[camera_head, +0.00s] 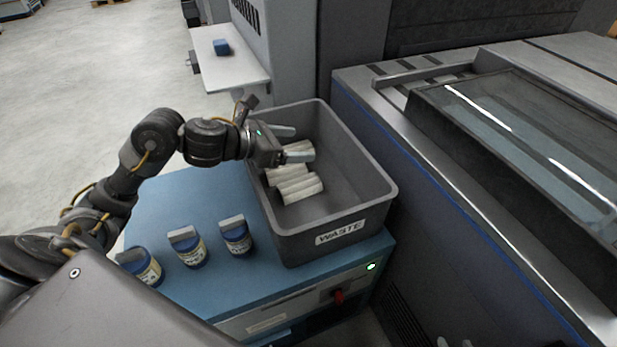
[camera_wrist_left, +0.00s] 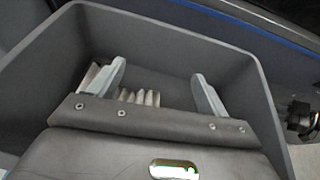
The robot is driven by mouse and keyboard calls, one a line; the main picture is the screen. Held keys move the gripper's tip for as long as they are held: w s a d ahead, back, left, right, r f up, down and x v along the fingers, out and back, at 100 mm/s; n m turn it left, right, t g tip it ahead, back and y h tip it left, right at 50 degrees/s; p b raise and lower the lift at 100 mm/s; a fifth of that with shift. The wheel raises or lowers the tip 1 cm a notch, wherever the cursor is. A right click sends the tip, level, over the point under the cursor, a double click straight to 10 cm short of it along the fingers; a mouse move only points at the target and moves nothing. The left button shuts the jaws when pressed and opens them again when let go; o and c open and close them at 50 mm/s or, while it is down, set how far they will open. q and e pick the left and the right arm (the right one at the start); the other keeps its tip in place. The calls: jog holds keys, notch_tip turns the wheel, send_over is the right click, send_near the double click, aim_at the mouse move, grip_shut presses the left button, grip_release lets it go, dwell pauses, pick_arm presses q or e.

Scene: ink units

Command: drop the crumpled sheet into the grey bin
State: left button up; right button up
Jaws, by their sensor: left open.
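The grey bin (camera_head: 377,195), labelled WASTE, stands on a blue cabinet. White crumpled, pleated paper (camera_head: 299,188) lies on its floor at the left, in pieces that partly overlap; I cannot tell which is the task's sheet. My left gripper (camera_head: 288,144) is over the bin's left part, its fingers apart and nothing held between them. In the left wrist view the open fingers (camera_wrist_left: 159,70) reach over the bin, with the paper (camera_wrist_left: 140,97) partly hidden behind them. Two pale tips, apparently of my right gripper (camera_head: 456,342), barely show at the bottom edge; its state is unclear.
A large grey machine (camera_head: 400,150) stands close on the right. A white shelf (camera_head: 228,72) with a blue block (camera_head: 221,47) is behind the bin.

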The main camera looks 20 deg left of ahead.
pick_arm(q)
jog(key=b+v, duration=0.1)
jog(key=v, duration=1)
pick_arm(e)
jog(key=shift+w+a+r+n+t+y, duration=0.15)
jog(key=shift+w+a+r+t+y, duration=0.2)
jog(key=shift+w+a+r+t, duration=0.3)
jog(key=shift+w+a+r+n+t+y, duration=0.15)
jog(key=shift+w+a+r+t+y, duration=0.25)
jog(key=shift+a+r+t, duration=0.25)
pick_arm(q)
jog(key=shift+d, duration=0.1)
pick_arm(e)
jog(key=shift+d, duration=0.1)
